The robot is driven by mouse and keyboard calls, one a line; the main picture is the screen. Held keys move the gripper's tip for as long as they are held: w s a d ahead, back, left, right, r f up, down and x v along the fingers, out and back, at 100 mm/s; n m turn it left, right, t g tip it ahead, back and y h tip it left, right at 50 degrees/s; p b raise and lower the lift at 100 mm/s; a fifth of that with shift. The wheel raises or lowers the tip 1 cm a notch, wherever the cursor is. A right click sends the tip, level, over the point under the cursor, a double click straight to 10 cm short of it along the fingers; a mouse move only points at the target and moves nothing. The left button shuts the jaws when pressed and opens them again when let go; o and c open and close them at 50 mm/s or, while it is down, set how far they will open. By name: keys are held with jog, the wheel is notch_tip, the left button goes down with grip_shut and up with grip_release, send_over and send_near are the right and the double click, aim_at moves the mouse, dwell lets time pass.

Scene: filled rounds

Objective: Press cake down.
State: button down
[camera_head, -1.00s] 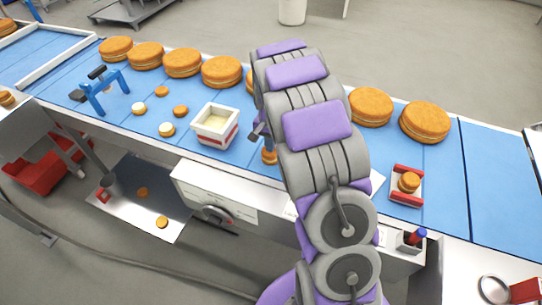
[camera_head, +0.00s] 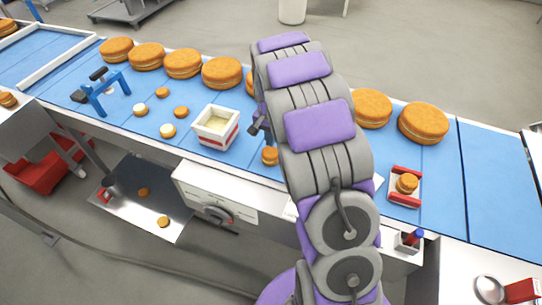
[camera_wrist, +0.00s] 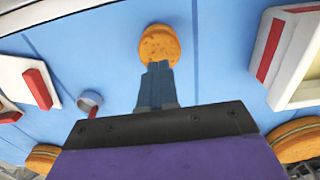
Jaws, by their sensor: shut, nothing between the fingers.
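A small round orange-brown cake (camera_head: 270,156) sits on the blue belt just left of my arm. It appears as two layers with a pale line between them. In the wrist view the cake (camera_wrist: 158,42) is seen from above, beyond my gripper (camera_wrist: 158,68). The two blue fingers are shut together with nothing between them. Their tips overlap the cake's near edge in that view; I cannot tell whether they touch it.
A white box with red trim (camera_head: 215,128) stands left of the cake. A red-and-white holder (camera_head: 405,201) bears another small cake (camera_head: 407,183) at right. Large cakes (camera_head: 222,72) line the belt's far side. Loose cake rounds and a blue stand (camera_head: 103,92) lie further left.

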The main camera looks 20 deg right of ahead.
jog(key=shift+r+p, duration=0.85)
jog(key=shift+r, duration=1.35)
jog(key=s+a+r+n, duration=0.1)
jog(key=s+a+r, duration=0.1)
jog(key=s+r, duration=0.35)
jog(key=s+a+r+n+g, duration=0.1)
jog(key=s+a+r+n, duration=0.15)
jog(key=s, duration=0.55)
jog(key=s+a+r+n, duration=0.1)
jog(key=s+a+r, duration=0.2)
jog(key=s, duration=0.3)
jog(key=s+a+n, duration=0.1)
jog(key=s+n, duration=0.1)
jog(key=s, duration=0.7)
jog(key=s+a+n, duration=0.2)
jog(key=s, duration=0.7)
jog(key=shift+s+a+r+g, duration=0.2)
jog(key=shift+s+a+g, duration=0.1)
jog(key=shift+g, duration=0.1)
jog(key=shift+n, duration=0.25)
